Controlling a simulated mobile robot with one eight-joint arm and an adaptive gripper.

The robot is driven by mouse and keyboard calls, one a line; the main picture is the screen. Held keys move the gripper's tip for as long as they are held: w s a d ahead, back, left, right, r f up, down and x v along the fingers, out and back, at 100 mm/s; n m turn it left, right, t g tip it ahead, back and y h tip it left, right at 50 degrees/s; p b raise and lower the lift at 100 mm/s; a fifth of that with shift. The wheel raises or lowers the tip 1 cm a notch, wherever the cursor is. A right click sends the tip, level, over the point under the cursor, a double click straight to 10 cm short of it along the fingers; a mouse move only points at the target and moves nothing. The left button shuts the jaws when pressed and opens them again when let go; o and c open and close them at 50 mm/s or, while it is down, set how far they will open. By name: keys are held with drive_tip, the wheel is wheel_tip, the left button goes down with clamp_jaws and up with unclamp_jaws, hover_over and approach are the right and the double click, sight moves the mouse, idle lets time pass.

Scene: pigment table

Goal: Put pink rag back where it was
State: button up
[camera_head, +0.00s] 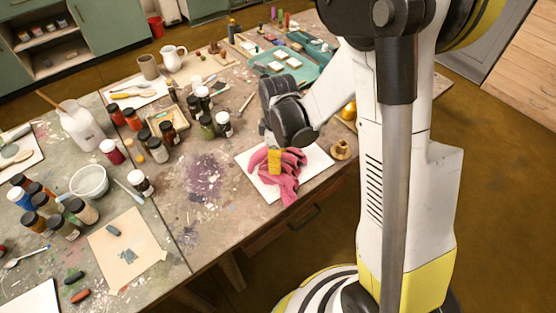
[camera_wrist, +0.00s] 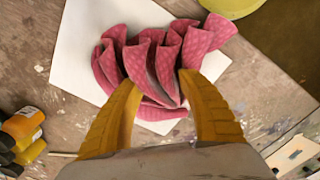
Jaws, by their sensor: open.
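The pink rag (camera_head: 286,184) lies crumpled on a white sheet (camera_head: 318,158) near the front edge of the table. My gripper (camera_head: 275,162) is right over the rag, pointing down. In the wrist view the rag (camera_wrist: 150,60) has folds standing up, and its near part lies between the two yellow fingers of my gripper (camera_wrist: 160,85). The fingers are apart, with their tips close to or touching the rag; I cannot tell which. The white sheet (camera_wrist: 75,50) shows around and under the rag.
A small wooden knob-like object (camera_head: 341,149) stands right of the sheet. Several jars and bottles (camera_head: 205,98) stand to the left. A teal tray (camera_head: 275,62) lies behind. Bare, paint-stained table (camera_head: 205,215) lies left of the sheet.

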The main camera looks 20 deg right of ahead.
wheel_tip(320, 180, up, 11)
drive_tip(key=p, duration=0.5)
drive_tip(key=s+r+m+t, duration=0.7)
drive_tip(key=s+r+m, duration=0.4)
drive_tip(key=r, duration=0.4)
drive_tip(key=shift+s+d+m, duration=0.3)
drive_tip(key=shift+s+d, duration=0.05)
drive_tip(key=shift+s, duration=0.25)
